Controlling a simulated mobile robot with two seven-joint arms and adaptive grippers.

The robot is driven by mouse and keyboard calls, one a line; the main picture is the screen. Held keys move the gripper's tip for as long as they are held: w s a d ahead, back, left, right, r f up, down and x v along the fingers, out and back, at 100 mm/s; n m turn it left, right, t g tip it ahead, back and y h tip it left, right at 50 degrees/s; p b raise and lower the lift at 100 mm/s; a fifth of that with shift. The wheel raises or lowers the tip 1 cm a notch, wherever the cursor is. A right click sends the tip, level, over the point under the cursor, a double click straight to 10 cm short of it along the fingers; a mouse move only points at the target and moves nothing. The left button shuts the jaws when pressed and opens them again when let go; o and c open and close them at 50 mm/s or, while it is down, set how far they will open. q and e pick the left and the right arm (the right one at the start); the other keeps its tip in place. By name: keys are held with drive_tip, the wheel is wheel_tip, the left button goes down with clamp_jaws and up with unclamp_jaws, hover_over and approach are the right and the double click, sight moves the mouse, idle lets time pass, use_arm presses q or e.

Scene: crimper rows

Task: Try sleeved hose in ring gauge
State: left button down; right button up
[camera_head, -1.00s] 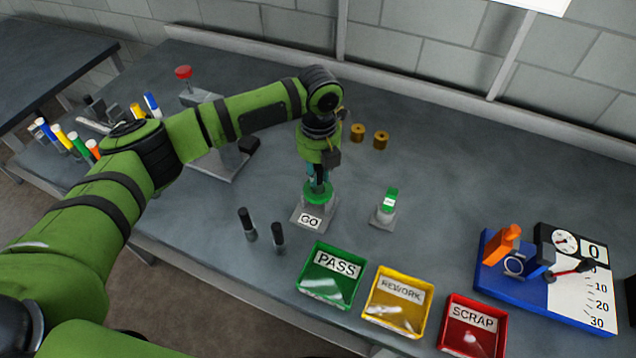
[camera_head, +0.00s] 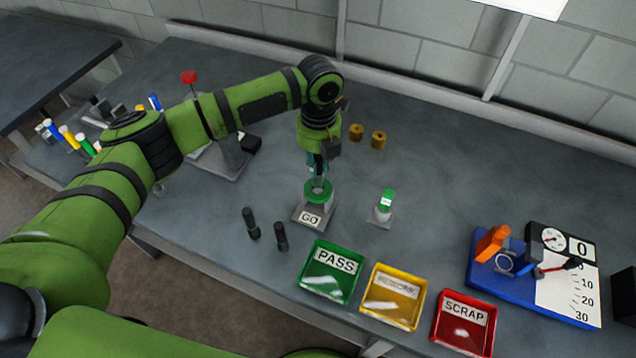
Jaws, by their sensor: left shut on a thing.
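The ring gauge is a green ring (camera_head: 319,191) on a grey block (camera_head: 299,215) with a GO label, near the middle of the bench in the head view. My left gripper (camera_head: 318,176) points straight down over the ring. It is shut on the sleeved hose, which is mostly hidden by the fingers and the ring; I cannot tell how deep it sits. Two dark hoses (camera_head: 251,222) and (camera_head: 281,237) stand upright to the left of the green tray. A small green-topped gauge (camera_head: 387,199) stands on a grey base to the right. My right gripper is not in view.
Green PASS (camera_head: 331,288), yellow REWORK (camera_head: 385,314) and red SCRAP (camera_head: 462,340) trays line the front. A blue tester (camera_head: 485,275) with a dial stands at right. Two brass pieces (camera_head: 379,140) lie behind the ring. A red-knobbed press (camera_head: 228,160) and coloured markers (camera_head: 66,137) stand left.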

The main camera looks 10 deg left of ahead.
use_arm(q)
drive_tip(key=shift+r+p, duration=0.6)
drive_tip(key=shift+r, duration=0.2)
drive_tip(key=shift+r+p, duration=0.6)
drive_tip(key=shift+r, duration=0.35)
